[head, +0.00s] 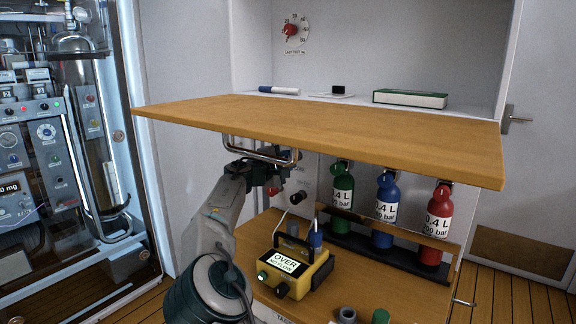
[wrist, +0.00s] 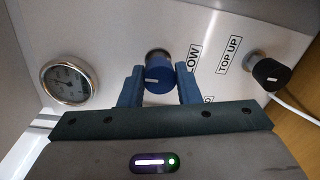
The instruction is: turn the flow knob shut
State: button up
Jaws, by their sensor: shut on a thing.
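The flow knob (wrist: 159,78) is a round blue knob with a white pointer line on a pale panel. Beside it is a label partly hidden, reading "LOW". My gripper (wrist: 160,88) has one finger on each side of the knob and is shut on it. In the head view my gripper (head: 268,176) is under the wooden board at the panel, and the flow knob cannot be made out there. A yellow box (head: 292,270) on the lower shelf has a display reading "OVER" and "NO FLOW".
A black knob (wrist: 268,73) labelled "TOP UP" is right of the flow knob; a round gauge (wrist: 69,81) is left. The wooden board (head: 330,126) with a metal handle (head: 258,155) overhangs my arm. Green, blue and red bottles (head: 386,208) stand in a rack to the right.

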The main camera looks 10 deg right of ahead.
jog(key=shift+a+r, duration=0.1)
jog(key=shift+r, duration=0.05)
jog(key=o, duration=1)
jog(key=shift+c, duration=0.2)
jog(key=v, duration=1.3)
jog(key=shift+s+a+b, duration=0.25)
jog(key=shift+a+b, duration=0.05)
